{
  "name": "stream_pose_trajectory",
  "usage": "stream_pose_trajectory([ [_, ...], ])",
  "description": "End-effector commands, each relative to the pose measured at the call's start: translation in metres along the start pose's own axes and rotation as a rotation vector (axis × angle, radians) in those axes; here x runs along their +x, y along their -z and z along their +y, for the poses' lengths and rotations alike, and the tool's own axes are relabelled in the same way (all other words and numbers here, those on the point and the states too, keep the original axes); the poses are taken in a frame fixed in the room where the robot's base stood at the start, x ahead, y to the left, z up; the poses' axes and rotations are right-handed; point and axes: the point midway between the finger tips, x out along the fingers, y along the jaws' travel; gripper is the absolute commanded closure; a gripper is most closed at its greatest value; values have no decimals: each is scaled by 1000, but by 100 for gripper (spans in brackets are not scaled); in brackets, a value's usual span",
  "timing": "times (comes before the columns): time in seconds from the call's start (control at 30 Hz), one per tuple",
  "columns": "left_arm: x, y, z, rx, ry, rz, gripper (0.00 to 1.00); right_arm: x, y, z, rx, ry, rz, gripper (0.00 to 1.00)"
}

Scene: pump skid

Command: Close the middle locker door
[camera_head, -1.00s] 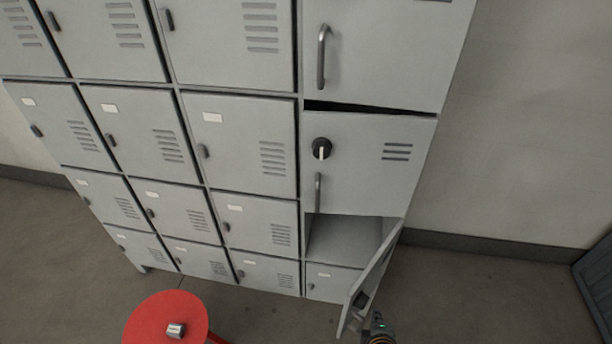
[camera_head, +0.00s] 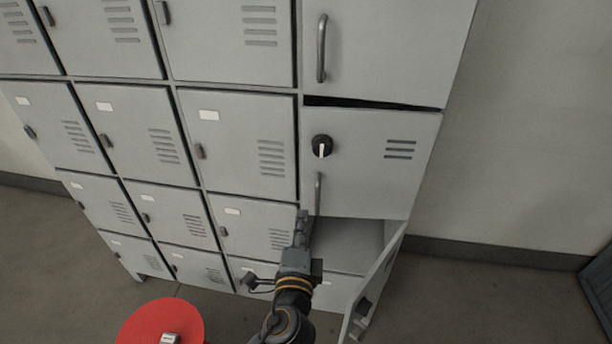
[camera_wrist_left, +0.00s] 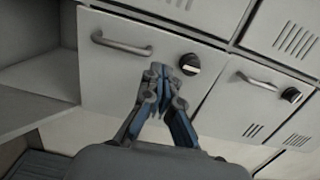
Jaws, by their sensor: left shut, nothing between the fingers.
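The middle locker door (camera_head: 365,175) in the right column is grey, with a black knob (camera_head: 321,146), a vertical bar handle (camera_head: 318,194) and vent slots. A dark wedge-shaped gap runs along its top edge, so it looks slightly ajar. My left gripper (camera_head: 302,218) is shut and empty, in front of the locker by the door's lower left corner. In the left wrist view, rotated, the gripper (camera_wrist_left: 168,76) points at the door between its bar handle (camera_wrist_left: 122,44) and knob (camera_wrist_left: 190,63). I cannot tell whether the fingertips touch it. My right gripper is not in view.
Below the middle door, an open compartment (camera_head: 345,242) has its door (camera_head: 375,285) swung outward on the right. A closed-looking upper door (camera_head: 380,50) sits above. Closed smaller lockers (camera_head: 240,145) fill the left. A red round stool (camera_head: 150,322) stands at lower left.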

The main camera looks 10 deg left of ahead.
Motion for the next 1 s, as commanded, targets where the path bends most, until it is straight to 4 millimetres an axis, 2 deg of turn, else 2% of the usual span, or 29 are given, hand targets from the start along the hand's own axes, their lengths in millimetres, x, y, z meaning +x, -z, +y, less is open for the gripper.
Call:
stream_pose_trajectory([
  [0.1, 3, -1, -13, 7, 27, -7, 100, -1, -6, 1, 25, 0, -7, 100],
  [0.27, 25, -2, -16, 8, 27, -9, 100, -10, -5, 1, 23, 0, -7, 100],
  [0.6, 98, -2, -17, 7, 25, -8, 100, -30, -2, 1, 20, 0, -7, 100],
  [0.7, 114, -2, -16, 6, 23, -7, 100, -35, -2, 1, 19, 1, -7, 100],
  [0.83, 128, -2, -16, 6, 23, -6, 100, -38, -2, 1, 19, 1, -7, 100],
  [1.0, 138, -2, -14, 4, 23, -6, 100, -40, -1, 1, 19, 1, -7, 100],
])
